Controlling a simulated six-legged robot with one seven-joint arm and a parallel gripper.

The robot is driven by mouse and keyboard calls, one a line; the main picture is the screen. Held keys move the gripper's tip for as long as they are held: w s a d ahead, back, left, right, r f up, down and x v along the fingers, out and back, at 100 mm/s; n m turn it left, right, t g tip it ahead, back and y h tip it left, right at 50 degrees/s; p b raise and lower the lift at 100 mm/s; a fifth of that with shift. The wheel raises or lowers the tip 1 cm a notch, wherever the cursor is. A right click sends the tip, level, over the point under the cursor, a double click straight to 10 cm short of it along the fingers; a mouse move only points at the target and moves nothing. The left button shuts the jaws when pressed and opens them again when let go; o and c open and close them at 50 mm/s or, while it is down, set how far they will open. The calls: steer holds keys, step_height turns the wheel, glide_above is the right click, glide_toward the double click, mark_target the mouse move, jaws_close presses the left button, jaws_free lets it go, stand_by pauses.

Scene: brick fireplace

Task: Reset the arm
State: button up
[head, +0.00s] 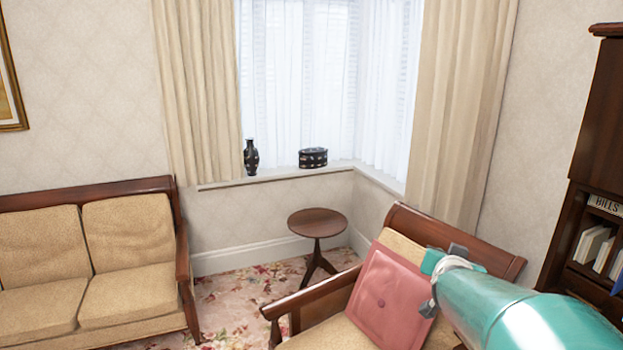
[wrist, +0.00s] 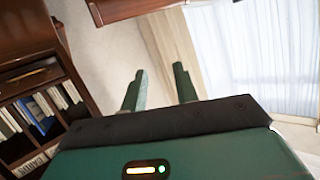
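My arm (head: 520,305) comes in teal from the lower right of the head view and reaches up and left, in front of the armchair. My gripper (head: 440,262) is at its far end, in front of the chair's backrest and by the upper right of a pink cushion (head: 388,298). In the wrist view, the two green fingers of my gripper (wrist: 159,86) stand apart with nothing between them. Pale wall shows behind them. Part of the gripper is hard to make out in the head view.
The wooden armchair (head: 418,232) is close at the lower right. A dark bookcase (head: 598,120) stands at the right. A small round table (head: 317,222) is before the window, with a tan sofa (head: 129,232) at left. Patterned carpet (head: 235,305) lies open between sofa and chair.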

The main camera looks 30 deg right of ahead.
steer(key=w+a+f+n+t+y, duration=0.1)
steer(key=w+a+n+y, duration=0.2)
steer(key=a, duration=0.8)
steer(key=w+a+n+y, duration=0.1)
steer(key=a+n+y, duration=0.3)
steer(key=a, duration=0.7)
steer(key=s+a+f+n+g+y, duration=0.2)
steer(key=s+a, duration=0.4)
steer(key=a, duration=0.2)
steer(key=s+a+f+n+g+y, duration=0.1)
steer(key=s+a+n+g, duration=0.1)
steer(key=s+a, duration=0.3)
steer(key=a, duration=0.4)
steer(key=shift+s+f+n+g+y, duration=0.35)
steer(key=shift+f+n+g+y, duration=0.05)
